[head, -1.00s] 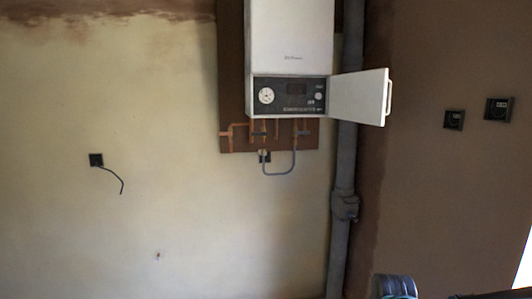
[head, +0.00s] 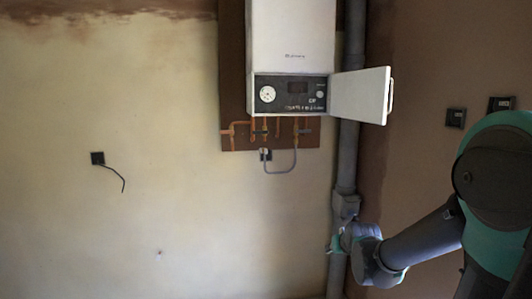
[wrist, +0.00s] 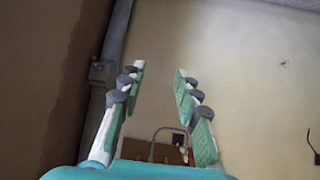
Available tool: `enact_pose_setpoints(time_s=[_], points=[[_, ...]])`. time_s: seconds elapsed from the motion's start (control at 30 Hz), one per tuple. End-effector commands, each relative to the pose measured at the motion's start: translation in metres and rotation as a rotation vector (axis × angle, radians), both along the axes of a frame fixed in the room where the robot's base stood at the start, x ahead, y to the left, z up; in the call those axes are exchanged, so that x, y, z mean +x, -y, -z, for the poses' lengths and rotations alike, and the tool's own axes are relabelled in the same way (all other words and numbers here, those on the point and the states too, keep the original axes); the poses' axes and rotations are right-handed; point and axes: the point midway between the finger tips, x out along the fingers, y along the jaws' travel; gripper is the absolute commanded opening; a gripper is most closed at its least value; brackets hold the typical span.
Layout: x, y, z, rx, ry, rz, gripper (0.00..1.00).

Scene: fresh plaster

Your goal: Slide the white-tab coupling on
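A grey hose (head: 281,172) hangs in a U-shaped loop below the copper pipes (head: 257,128) under the white boiler (head: 290,35). The hose loop also shows in the wrist view (wrist: 168,129), upside down, beyond the fingers. My gripper (wrist: 160,70) is open, with nothing between its fingertips. In the head view my gripper (head: 336,243) is low at the right, in front of the grey vertical pipe, below and to the right of the hose and apart from it.
The boiler's white flap (head: 358,95) stands open to the right, above my arm. The grey vertical pipe (head: 348,150) runs beside the boiler. A black wall box (head: 97,158) with a loose cable is at the left. The plaster wall between is clear.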

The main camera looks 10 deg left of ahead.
Motion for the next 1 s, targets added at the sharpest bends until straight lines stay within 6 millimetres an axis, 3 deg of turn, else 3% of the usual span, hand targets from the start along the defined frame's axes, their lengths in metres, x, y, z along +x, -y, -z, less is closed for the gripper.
enact_pose_setpoints(time_s=[0.03, 0.2, 0.5, 0.7, 0.8, 1.0], points=[[0.031, -0.014, -0.013, 0.008, 0.06, -0.019, 0.33], [0.122, -0.062, -0.058, 0.045, 0.278, -0.073, 0.33], [0.244, -0.157, -0.123, 0.127, 0.66, -0.136, 0.33], [0.293, -0.217, -0.151, 0.193, 0.899, -0.151, 0.33], [0.305, -0.239, -0.159, 0.222, 0.99, -0.15, 0.33], [0.314, -0.259, -0.165, 0.251, 1.085, -0.146, 0.33]])
